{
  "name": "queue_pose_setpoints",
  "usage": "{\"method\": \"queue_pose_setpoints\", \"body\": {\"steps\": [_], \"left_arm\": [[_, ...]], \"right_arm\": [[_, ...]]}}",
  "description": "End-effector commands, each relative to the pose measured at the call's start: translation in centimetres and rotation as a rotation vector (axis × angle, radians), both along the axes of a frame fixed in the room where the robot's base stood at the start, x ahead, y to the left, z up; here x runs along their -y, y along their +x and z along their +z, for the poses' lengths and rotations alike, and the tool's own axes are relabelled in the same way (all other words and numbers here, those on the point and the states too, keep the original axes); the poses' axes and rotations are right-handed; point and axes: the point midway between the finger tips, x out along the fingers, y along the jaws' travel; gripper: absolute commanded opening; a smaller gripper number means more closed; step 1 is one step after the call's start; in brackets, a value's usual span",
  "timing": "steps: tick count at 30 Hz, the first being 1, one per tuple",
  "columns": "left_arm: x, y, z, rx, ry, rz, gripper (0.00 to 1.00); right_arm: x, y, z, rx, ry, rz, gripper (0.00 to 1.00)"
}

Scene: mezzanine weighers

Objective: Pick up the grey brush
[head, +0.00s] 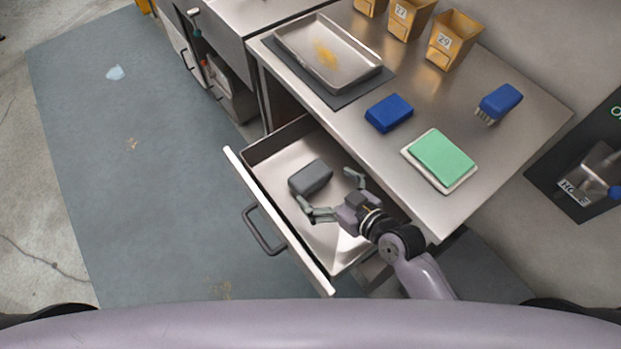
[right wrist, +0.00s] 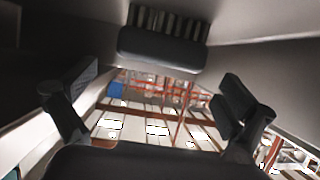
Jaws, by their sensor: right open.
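My right gripper (head: 325,186) reaches into the drawer from the lower right, open and empty. Its fingers are spread, with the brush just beyond the fingertips. In the right wrist view the brush (right wrist: 160,48) is at the top middle, its dark bristles pointing up in the picture. The open fingers (right wrist: 152,98) stand left and right below it, apart from it. My left gripper is not in view.
The drawer walls stand close around my right gripper. On the steel counter (head: 535,115) above are a blue block-like item (head: 388,113), a blue brush (head: 499,102), a green sponge (head: 443,157) on a white dish, a metal tray (head: 292,47) and numbered tan bins (head: 453,40).

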Motion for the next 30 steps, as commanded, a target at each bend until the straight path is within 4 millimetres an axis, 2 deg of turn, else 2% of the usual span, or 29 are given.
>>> {"method": "queue_pose_setpoints", "body": {"steps": [1,8,18,26,30], "left_arm": [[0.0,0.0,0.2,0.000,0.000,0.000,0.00],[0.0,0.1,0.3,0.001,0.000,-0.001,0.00],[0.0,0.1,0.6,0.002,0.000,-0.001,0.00],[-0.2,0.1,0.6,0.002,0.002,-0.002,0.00],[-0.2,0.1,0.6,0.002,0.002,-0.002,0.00]], "right_arm": [[-0.5,0.7,0.1,0.004,0.004,-0.001,1.00],[-1.5,1.9,-0.5,0.003,0.002,0.000,1.00],[-4.1,5.3,-2.4,0.002,0.002,0.000,1.00],[-4.3,5.4,-2.5,0.002,0.001,0.000,1.00],[-4.2,5.4,-2.5,0.002,0.001,0.000,0.91]]}}
